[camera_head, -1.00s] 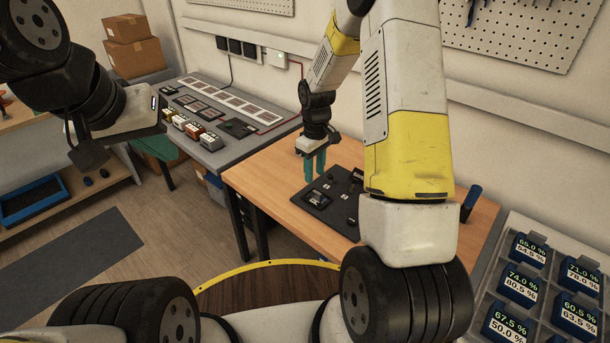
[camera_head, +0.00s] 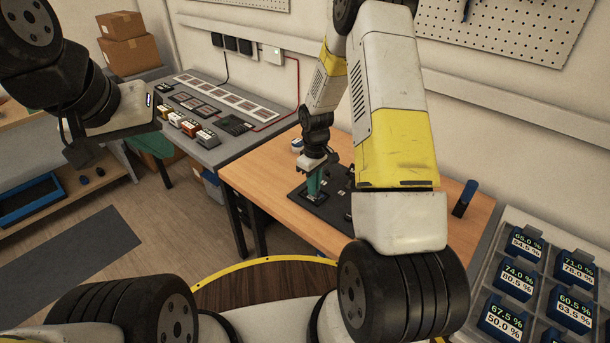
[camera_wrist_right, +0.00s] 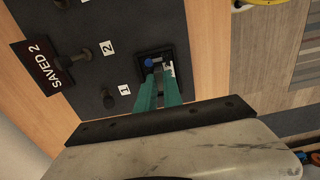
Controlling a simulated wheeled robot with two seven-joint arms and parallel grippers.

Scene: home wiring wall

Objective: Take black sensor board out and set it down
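The black tray (camera_head: 335,212) lies on the wooden table, with small parts and pegs on it. My right gripper (camera_head: 314,192) reaches down over its near left part. In the right wrist view, its two teal fingers (camera_wrist_right: 159,78) stand a little apart, tips at a square black piece (camera_wrist_right: 143,57) that looks like the sensor board or its holder. A blue part (camera_wrist_right: 149,63) and a white part show at the tips. I cannot tell whether the fingers touch the piece. My left gripper (camera_head: 85,148) hangs at the far left, away from the table; its fingers are unclear.
A dark blue upright object (camera_head: 465,198) stands at the table's right. A grey rack of display modules (camera_head: 510,262) is at lower right. Bare wood shows at the table's front.

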